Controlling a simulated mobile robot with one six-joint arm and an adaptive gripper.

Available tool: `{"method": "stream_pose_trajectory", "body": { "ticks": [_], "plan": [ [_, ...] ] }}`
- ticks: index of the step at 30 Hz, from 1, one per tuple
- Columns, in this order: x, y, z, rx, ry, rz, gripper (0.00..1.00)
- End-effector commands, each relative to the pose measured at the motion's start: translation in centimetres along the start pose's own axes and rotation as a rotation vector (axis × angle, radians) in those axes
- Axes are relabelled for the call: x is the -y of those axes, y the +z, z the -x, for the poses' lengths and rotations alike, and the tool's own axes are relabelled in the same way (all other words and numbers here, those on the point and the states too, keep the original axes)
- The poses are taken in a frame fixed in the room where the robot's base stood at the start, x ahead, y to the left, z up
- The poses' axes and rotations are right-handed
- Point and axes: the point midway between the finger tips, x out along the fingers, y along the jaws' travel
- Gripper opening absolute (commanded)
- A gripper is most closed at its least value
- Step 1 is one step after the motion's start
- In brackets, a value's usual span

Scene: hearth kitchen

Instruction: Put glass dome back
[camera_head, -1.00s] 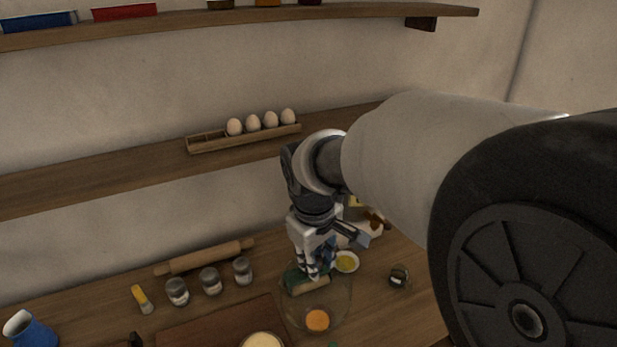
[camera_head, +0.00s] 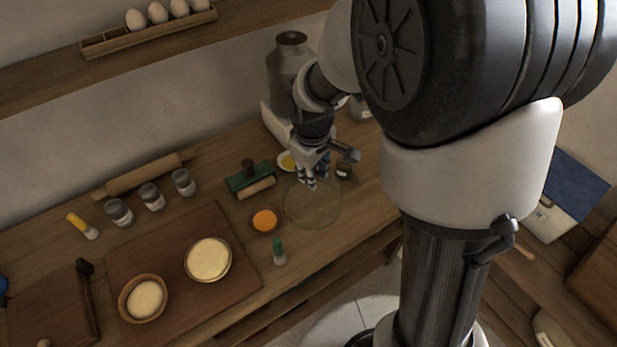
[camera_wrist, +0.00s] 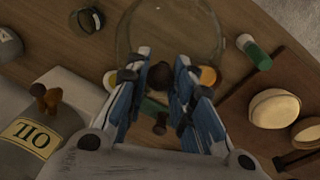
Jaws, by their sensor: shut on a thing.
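The clear glass dome (camera_head: 313,205) shows as a faint round outline over the right part of the wooden counter. In the wrist view the dome (camera_wrist: 170,12) spreads beyond my fingers, and its dark knob (camera_wrist: 161,75) sits between them. My gripper (camera_head: 310,184) points down and is shut on the knob; its fingers also show in the wrist view (camera_wrist: 160,80). I cannot tell whether the dome's rim touches the counter. A round orange thing (camera_head: 265,221) lies just left of the dome.
A green-and-wood block (camera_head: 250,179), a small yellow dish (camera_head: 287,161) and a small dark-lidded jar (camera_head: 345,172) lie close behind the dome. A green-topped shaker (camera_head: 279,252) stands in front. A board (camera_head: 150,240) with bowls (camera_head: 208,259) is left. A large can (camera_head: 288,65) stands behind.

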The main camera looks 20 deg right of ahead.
Motion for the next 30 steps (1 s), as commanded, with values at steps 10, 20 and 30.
{"method": "stream_pose_trajectory", "body": {
  "ticks": [10, 20, 30],
  "plan": [
    [0.5, 0.3, -3.7, 0.0, 0.0, -0.001, 0.0],
    [1.0, 0.7, -7.4, -0.002, 0.001, 0.0, 0.0],
    [1.1, 0.7, -7.6, -0.001, 0.0, -0.001, 0.24]
  ]
}}
